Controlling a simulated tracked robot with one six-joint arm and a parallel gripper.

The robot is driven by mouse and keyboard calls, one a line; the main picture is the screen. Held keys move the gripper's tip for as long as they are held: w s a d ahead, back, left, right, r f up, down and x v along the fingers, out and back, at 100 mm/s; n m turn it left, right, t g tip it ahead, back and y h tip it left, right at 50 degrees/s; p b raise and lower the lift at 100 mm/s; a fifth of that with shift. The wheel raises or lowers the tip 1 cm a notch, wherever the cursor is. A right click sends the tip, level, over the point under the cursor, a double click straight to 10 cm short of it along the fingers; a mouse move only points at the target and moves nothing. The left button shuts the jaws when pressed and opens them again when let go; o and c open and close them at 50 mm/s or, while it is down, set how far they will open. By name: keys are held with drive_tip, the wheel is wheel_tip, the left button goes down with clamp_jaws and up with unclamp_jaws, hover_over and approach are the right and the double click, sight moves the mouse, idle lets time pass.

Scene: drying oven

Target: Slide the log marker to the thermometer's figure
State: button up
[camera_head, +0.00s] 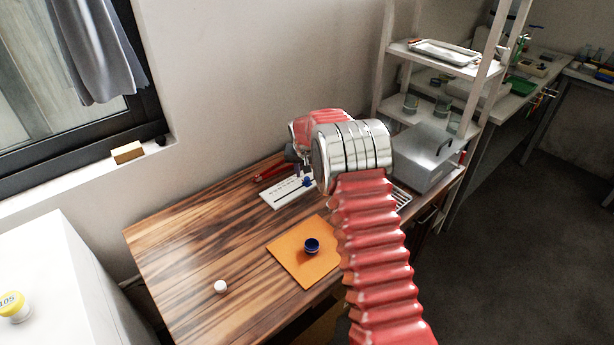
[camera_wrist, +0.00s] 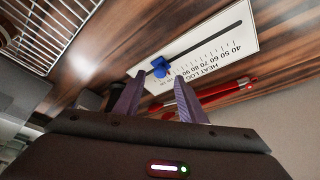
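The white heat log plate (camera_wrist: 222,34) lies on the wooden table, with a dark slot and printed figures, of which 40 to 90 show. Its blue marker (camera_wrist: 160,67) sits at the slot's high end, past the 90; figures there are partly hidden. In the head view the plate (camera_head: 277,199) and marker (camera_head: 307,182) lie beside my arm. My gripper (camera_wrist: 161,78) is open, its two dark fingers apart, with the marker between or just beyond their tips; contact is unclear.
A wire rack (camera_wrist: 45,25) is near the plate in the wrist view. An orange mat (camera_head: 290,262) with a blue cup (camera_head: 312,245), a white cap (camera_head: 220,287) and a grey metal box (camera_head: 420,155) are on the table. The table's left part is clear.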

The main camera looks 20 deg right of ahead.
drive_tip(key=v, duration=1)
drive_tip(key=shift+r, duration=0.3)
drive_tip(key=shift+s, duration=0.25)
